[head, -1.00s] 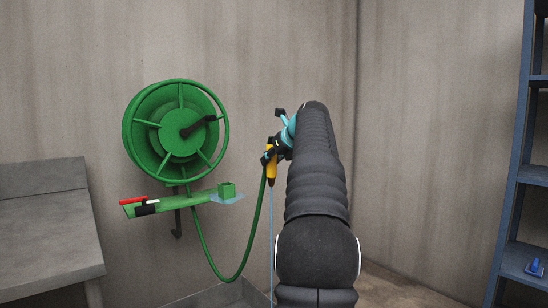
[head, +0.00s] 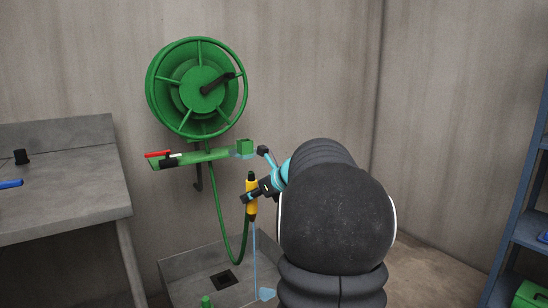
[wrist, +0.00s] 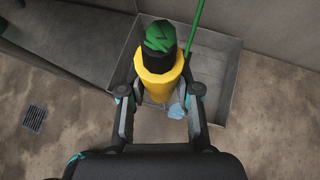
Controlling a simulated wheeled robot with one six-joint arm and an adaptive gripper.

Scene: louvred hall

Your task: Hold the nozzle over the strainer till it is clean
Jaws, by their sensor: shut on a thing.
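My gripper (head: 252,193) is shut on the yellow nozzle (head: 251,208), which has a black collar and points down over the floor basin (head: 178,264). A thin blue stream (head: 254,250) runs from the nozzle into the basin and ends near a pale blue patch (head: 266,293), partly hidden by my arm. I cannot make out the strainer for certain; my arm hides part of the basin.
The green hose (head: 219,225) hangs from the wall reel (head: 197,88). A green valve bar with a red lever (head: 158,154) is below the reel. A grey bench (head: 60,205) stands left, a blue shelf (head: 528,190) right. The basin has a dark drain (head: 223,280) and a green object (head: 206,301).

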